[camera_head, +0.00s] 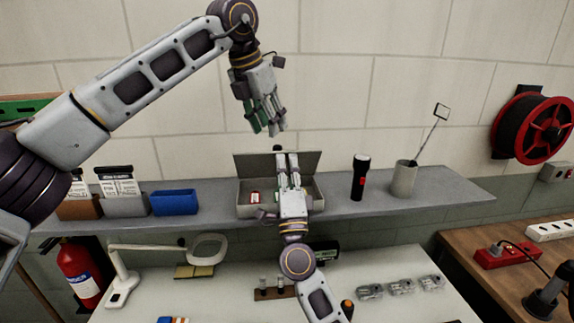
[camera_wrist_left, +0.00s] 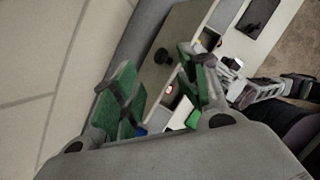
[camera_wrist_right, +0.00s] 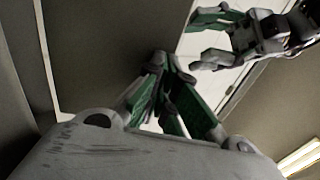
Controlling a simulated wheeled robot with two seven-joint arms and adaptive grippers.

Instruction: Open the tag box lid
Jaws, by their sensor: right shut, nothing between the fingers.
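The tag box (camera_head: 266,211) is a grey box on the wall shelf. Its lid (camera_head: 250,163) stands raised at the back, with a dark knob (camera_head: 277,148) at its top edge; the knob also shows in the left wrist view (camera_wrist_left: 161,56). A small red and white item (camera_head: 255,197) lies inside. My right gripper (camera_head: 287,156) is shut and empty, reaching over the box from the front, close to the raised lid; contact cannot be told. It hides part of the box interior. My left gripper (camera_head: 268,131) is open and empty above the lid, pointing down.
On the shelf (camera_head: 338,207), a blue bin (camera_head: 174,202) stands left of the box. A black flashlight (camera_head: 360,177) and a grey cup (camera_head: 403,178) with an inspection mirror stand right. A magnifier lamp (camera_head: 207,249) stands on the bench below.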

